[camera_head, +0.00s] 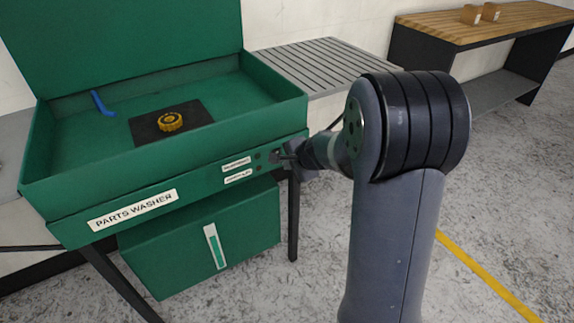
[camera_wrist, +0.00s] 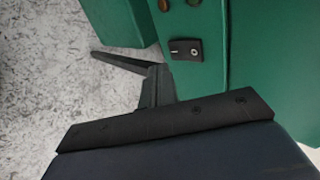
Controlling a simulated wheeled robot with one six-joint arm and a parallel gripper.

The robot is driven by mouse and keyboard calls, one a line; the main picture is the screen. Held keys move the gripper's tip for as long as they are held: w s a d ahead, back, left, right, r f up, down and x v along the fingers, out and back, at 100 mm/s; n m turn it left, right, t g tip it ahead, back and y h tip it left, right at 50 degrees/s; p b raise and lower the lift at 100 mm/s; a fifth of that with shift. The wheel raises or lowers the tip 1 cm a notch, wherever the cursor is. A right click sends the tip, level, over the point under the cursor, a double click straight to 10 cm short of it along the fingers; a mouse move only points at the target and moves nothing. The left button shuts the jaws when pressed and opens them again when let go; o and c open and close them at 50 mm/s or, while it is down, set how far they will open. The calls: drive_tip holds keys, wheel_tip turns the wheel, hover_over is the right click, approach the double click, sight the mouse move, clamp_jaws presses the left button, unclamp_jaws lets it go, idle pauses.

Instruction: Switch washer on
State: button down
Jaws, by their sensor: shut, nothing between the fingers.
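The green parts washer (camera_head: 170,190) stands at the left of the head view with its lid up. Its front panel shows in the wrist view (camera_wrist: 260,50). A small black switch plate (camera_wrist: 185,50) with a pale round mark is on that panel; its on or off state cannot be told. In the head view my arm hides much of that corner. My gripper (camera_head: 287,156) is at the right end of the washer's front, close to the panel. In the wrist view my gripper (camera_wrist: 152,70) is shut and empty, just left of the switch plate; contact cannot be told.
A yellow gear-like part (camera_head: 171,122) on a dark mat and a blue nozzle (camera_head: 102,103) are in the basin. A green tank (camera_head: 200,240) is below. A slatted grey surface (camera_head: 315,65) and a wooden bench (camera_head: 480,25) stand behind. The floor at right is clear.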

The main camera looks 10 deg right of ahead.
drive_tip(key=p+v, duration=0.2)
drive_tip(key=v, duration=0.8)
drive_tip(key=d+f+n+t+h+b, duration=0.2)
drive_tip(key=d+f+n+h+b, duration=0.35)
drive_tip(key=d+n, duration=0.65)
drive_tip(key=s+a+f+n+t+y+b, duration=0.1)
drive_tip(key=a+n+y, duration=0.3)
drive_tip(key=n, duration=0.8)
drive_tip(key=s+a+f+n+t+y+b, duration=0.1)
drive_tip(key=s+a+f+n+t+y, duration=0.1)
drive_tip(key=a+n+t+y, duration=0.2)
drive_tip(key=a+n, duration=0.3)
drive_tip(key=n, duration=0.5)
drive_tip(key=shift+s+f+b, duration=0.2)
drive_tip(key=shift+s+b, duration=0.05)
drive_tip(key=shift+b, duration=0.1)
